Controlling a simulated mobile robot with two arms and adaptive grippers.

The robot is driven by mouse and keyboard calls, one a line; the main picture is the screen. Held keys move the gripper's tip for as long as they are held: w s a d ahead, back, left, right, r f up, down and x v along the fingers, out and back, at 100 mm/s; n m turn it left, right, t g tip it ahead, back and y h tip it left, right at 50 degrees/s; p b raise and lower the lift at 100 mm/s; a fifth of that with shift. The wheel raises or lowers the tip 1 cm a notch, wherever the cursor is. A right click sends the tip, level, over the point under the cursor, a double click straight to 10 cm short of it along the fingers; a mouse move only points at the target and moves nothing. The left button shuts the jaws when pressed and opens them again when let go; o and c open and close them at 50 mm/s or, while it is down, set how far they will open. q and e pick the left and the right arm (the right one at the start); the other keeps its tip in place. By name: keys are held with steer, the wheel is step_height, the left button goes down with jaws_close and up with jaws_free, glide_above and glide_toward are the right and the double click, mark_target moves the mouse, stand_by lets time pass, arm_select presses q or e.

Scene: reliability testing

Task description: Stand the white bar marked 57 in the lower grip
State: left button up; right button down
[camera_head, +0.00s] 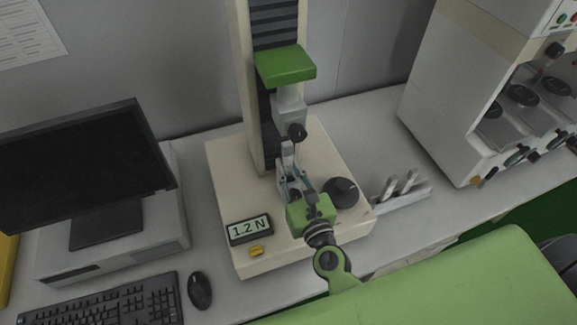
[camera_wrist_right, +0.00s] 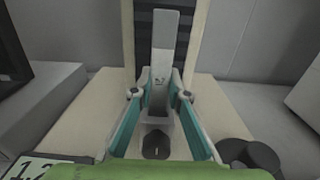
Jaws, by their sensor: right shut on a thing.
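My right gripper (camera_head: 291,176) is at the test machine, its teal-lined fingers shut on a white bar (camera_head: 287,154). In the wrist view the bar (camera_wrist_right: 165,42) stands upright between the fingertips (camera_wrist_right: 160,92), with a small dark mark on its face too blurred to read. The lower grip, with a dark knob (camera_wrist_right: 155,144), is just below and behind the fingers. I cannot tell whether the bar's bottom end is inside the grip or above it. The upper grip (camera_head: 291,112) hangs above under the green crosshead (camera_head: 285,65). My left gripper is not in view.
The machine base (camera_head: 225,190) carries a display (camera_head: 249,229) reading 1.2 N and a dark round knob (camera_head: 341,191). A rack (camera_head: 412,195) with several bars stands to the right. A monitor (camera_head: 85,165), keyboard (camera_head: 110,306) and mouse (camera_head: 200,290) are left.

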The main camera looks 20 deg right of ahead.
steer(key=shift+f, duration=0.3)
steer(key=c, duration=1.9)
jaws_free()
steer(key=s, duration=1.2)
steer(key=shift+d+r, duration=0.15)
steer(key=shift+d, duration=0.05)
